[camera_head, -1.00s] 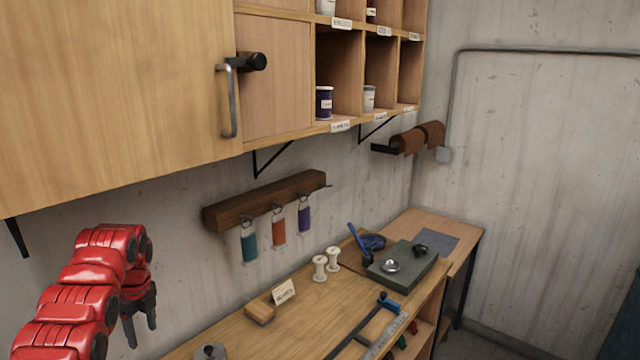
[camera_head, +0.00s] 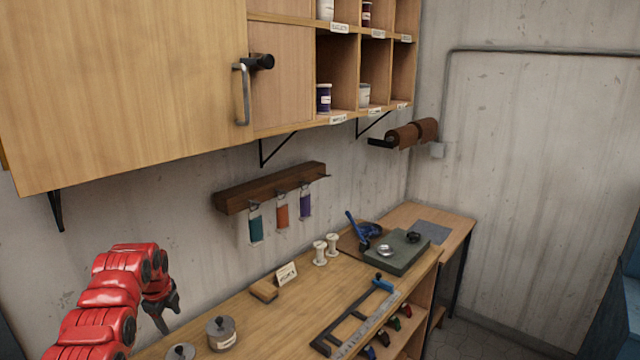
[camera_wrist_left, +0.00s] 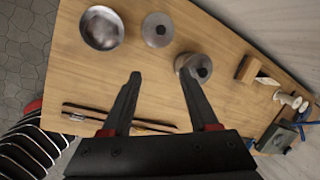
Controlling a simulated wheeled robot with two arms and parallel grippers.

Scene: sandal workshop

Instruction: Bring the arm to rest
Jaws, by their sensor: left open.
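My left arm (camera_head: 105,305) is red and comes in from the lower left in the head view. Its dark left gripper (camera_head: 163,318) points down above the left part of the workbench (camera_head: 245,318). In the left wrist view the two fingers (camera_wrist_left: 158,82) are spread apart with nothing between them, above the bare bench top. Metal tins lie beyond the fingertips in that view, apart from them or too close in line to judge. My right gripper is not in view.
Lidded tins (camera_head: 221,333) stand near my left gripper. A wooden block (camera_head: 264,291), white spools (camera_head: 320,252), a metal frame tool (camera_head: 352,318) and a green-grey slab (camera_head: 398,255) lie farther along. The wall cabinet (camera_head: 120,90) and thread rack (camera_head: 268,188) hang above.

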